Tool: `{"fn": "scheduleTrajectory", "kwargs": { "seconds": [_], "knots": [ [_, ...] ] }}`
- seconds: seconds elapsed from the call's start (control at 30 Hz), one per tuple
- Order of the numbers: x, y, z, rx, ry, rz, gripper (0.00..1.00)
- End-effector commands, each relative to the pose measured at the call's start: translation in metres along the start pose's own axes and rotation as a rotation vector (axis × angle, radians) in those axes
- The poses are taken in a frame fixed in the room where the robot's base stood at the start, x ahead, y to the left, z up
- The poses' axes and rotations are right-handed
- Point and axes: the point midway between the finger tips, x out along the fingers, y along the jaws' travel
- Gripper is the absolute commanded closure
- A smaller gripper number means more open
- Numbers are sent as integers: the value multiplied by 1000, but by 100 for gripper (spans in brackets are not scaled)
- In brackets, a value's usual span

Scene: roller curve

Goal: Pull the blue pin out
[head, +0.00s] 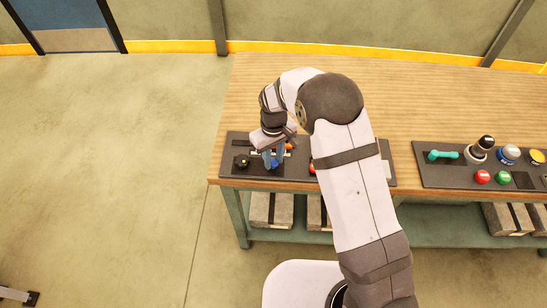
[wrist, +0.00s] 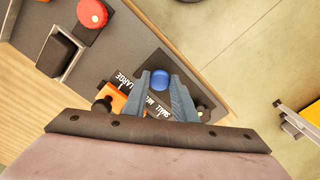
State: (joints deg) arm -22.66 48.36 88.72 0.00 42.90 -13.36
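The blue pin (wrist: 161,79) shows its round blue head in the wrist view, between the two fingertips of my gripper (wrist: 162,88). The head fills most of the gap between the grey-blue fingers. I cannot tell whether the fingers press on it or only stand on either side of it. In the head view my gripper (head: 272,158) points down over the left dark panel (head: 233,146). The pin's lower part is hidden in the wrist view.
An orange part (wrist: 115,100) and labels reading "LARGE" and "SMALL" are close by the fingers. A red button (wrist: 92,13) is on the same panel. A second panel (head: 425,178) at the right holds a teal handle (head: 443,155) and several buttons. The table (head: 400,90) behind is clear.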

Motion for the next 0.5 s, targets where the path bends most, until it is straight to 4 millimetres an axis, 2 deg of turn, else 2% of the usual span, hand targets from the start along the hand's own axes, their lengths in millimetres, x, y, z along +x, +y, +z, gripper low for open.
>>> {"fn": "scheduleTrajectory", "kwargs": {
  "seconds": [0.23, 0.5],
  "knots": [
    [-27, 0, -1, 0, 1, 0, 100],
    [-29, 0, -1, 0, 3, 1, 100]
  ]
}}
